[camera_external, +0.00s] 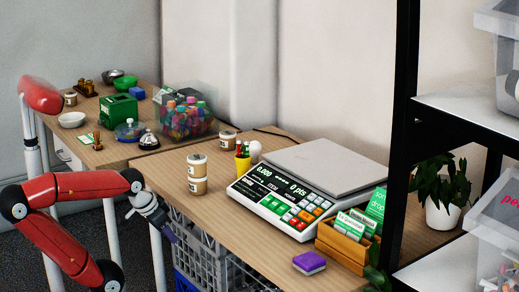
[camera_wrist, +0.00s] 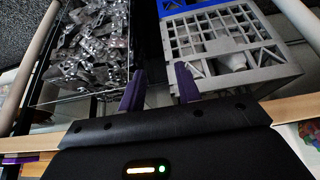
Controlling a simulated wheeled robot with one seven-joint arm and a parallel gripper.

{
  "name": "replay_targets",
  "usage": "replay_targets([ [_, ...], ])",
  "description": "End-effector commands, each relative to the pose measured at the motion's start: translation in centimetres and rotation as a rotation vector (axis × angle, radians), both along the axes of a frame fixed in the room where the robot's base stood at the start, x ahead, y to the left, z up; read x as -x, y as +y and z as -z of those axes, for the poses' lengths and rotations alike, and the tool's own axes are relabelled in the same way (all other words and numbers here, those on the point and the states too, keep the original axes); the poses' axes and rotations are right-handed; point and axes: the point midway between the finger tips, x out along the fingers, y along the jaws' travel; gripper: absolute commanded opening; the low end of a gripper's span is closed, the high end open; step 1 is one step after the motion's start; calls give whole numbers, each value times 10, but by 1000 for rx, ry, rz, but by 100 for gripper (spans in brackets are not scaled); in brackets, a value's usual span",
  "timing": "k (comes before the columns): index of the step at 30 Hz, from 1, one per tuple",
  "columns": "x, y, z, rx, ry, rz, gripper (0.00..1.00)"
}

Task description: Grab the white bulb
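A small white rounded object (camera_external: 255,150), which may be the white bulb, stands on the wooden table behind the yellow cup, beside the scale. Its lower part is hidden. In the wrist view, pale rounded objects (camera_wrist: 232,62) lie inside a grey crate; I cannot tell whether one is a bulb. My gripper (camera_external: 168,230) hangs beside the table's front edge, above the crates and away from the object by the cup. In the wrist view, its two purple fingers (camera_wrist: 160,88) are spread apart with nothing between them.
Stacked jars (camera_external: 197,175), a yellow cup (camera_external: 243,164) and a scale (camera_external: 285,203) crowd the table. A grey crate (camera_external: 205,240) sits below it. A black shelf post (camera_external: 403,110) stands right.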

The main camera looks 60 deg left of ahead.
Motion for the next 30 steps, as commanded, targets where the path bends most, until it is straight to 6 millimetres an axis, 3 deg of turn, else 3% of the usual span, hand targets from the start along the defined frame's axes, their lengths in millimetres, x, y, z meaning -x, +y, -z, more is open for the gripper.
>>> replay_targets([
  [11, 0, 0, 0, 0, 0, 0, 33],
  [18, 0, 0, 0, 0, 0, 0, 65],
  [26, 0, 0, -1, 0, 0, 0, 65],
  [30, -1, 0, -30, 0, -7, 0, 65],
])
